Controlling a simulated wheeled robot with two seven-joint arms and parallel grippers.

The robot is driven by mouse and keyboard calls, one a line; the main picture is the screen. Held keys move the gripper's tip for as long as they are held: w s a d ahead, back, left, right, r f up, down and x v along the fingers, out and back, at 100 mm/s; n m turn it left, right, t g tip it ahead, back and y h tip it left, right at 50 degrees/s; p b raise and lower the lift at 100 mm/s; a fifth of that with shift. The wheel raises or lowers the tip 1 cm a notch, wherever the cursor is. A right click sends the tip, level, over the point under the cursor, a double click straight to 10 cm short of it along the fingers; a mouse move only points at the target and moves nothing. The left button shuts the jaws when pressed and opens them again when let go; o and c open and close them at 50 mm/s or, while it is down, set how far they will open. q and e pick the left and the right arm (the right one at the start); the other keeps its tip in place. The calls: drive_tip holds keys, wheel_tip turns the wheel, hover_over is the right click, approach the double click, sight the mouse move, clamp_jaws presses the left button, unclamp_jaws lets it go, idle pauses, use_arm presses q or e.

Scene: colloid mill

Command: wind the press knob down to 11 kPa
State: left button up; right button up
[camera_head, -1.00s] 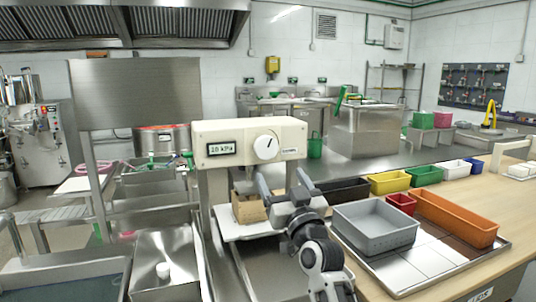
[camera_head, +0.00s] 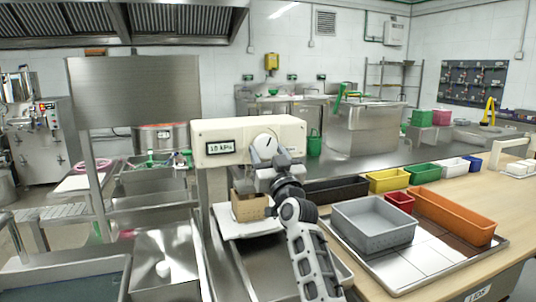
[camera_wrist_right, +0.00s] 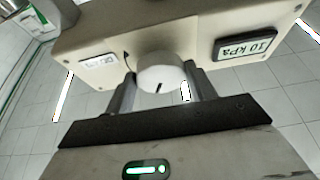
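The press knob (camera_head: 265,144) is a round white dial with a dark pointer mark on the front of a cream press head (camera_head: 225,131). It also shows in the right wrist view (camera_wrist_right: 160,74). The display (camera_wrist_right: 247,46) left of the knob in the head view reads 10 kPa. My right gripper (camera_head: 270,156) is at the knob, coming from below and in front. In the right wrist view its two fingers (camera_wrist_right: 162,84) stand apart, one on each side of the knob; I cannot tell whether they touch it. My left gripper is not in view.
A brown cardboard box (camera_head: 250,207) stands on the white plate (camera_head: 228,222) under the press head. To the right, a grey bin (camera_head: 372,238) and an orange bin (camera_head: 452,213) sit on a tray. Yellow, green and red bins stand near them.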

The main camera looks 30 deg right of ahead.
drive_tip(key=c, duration=0.3)
drive_tip(key=shift+a+r+m+h+p, duration=0.1)
drive_tip(key=shift+r+m+h+p, duration=0.2)
drive_tip(key=shift+m+h+p, duration=0.5)
drive_tip(key=shift+m+g+p, duration=0.3)
drive_tip(key=shift+m+p, duration=0.2)
drive_tip(key=shift+p, duration=0.15)
drive_tip(key=shift+f+m, duration=0.3)
drive_tip(key=o, duration=1)
drive_tip(key=shift+c, duration=0.2)
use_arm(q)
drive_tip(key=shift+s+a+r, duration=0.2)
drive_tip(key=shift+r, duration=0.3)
use_arm(e)
drive_tip(key=shift+s+a+f, duration=0.1)
drive_tip(key=shift+s, duration=0.15)
use_arm(q)
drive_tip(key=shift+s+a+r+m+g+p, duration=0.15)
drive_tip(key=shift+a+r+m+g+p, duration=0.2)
drive_tip(key=shift+p, duration=0.9)
use_arm(e)
drive_tip(key=v, duration=1.5)
drive_tip(key=shift+s+a, duration=0.15)
